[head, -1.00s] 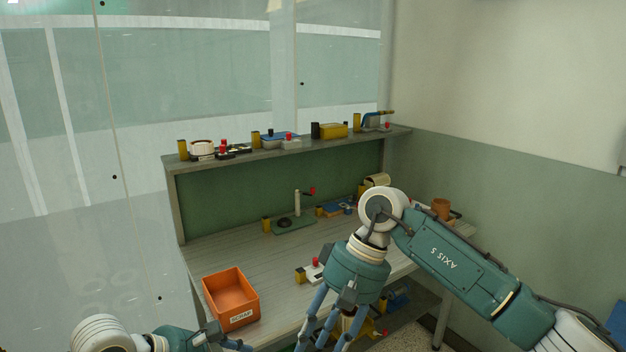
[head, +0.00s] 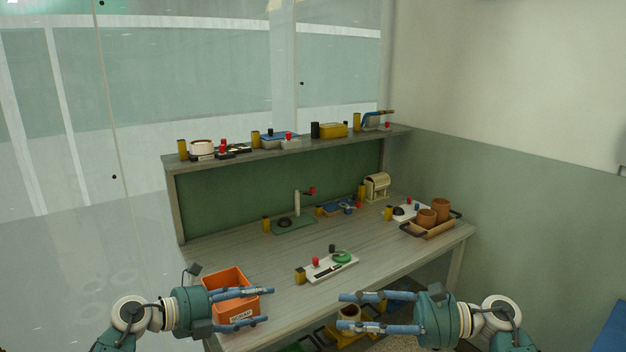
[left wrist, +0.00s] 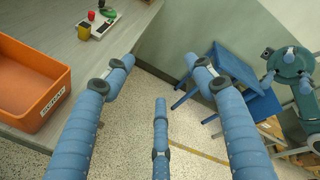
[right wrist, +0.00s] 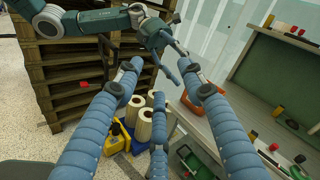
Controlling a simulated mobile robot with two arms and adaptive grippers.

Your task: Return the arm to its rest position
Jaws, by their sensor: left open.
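My left gripper (head: 268,306) comes in from the lower left and points right, in front of the orange scrap bin (head: 228,281) in the head view. Its fingers are spread and empty, also in the left wrist view (left wrist: 160,75). My right gripper (head: 342,311) comes in from the lower right and points left, in front of the table's front edge. Its fingers are spread and empty in the right wrist view (right wrist: 165,85). The two grippers face each other with a gap between them. My left gripper hides part of the bin.
The workbench (head: 240,258) holds a white board (head: 332,267) with a green ring and a wooden tray (head: 429,228) with brown cups. A shelf (head: 300,146) with small items runs behind. Stacked pallets (right wrist: 75,75) and a blue chair (left wrist: 240,95) stand off the bench.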

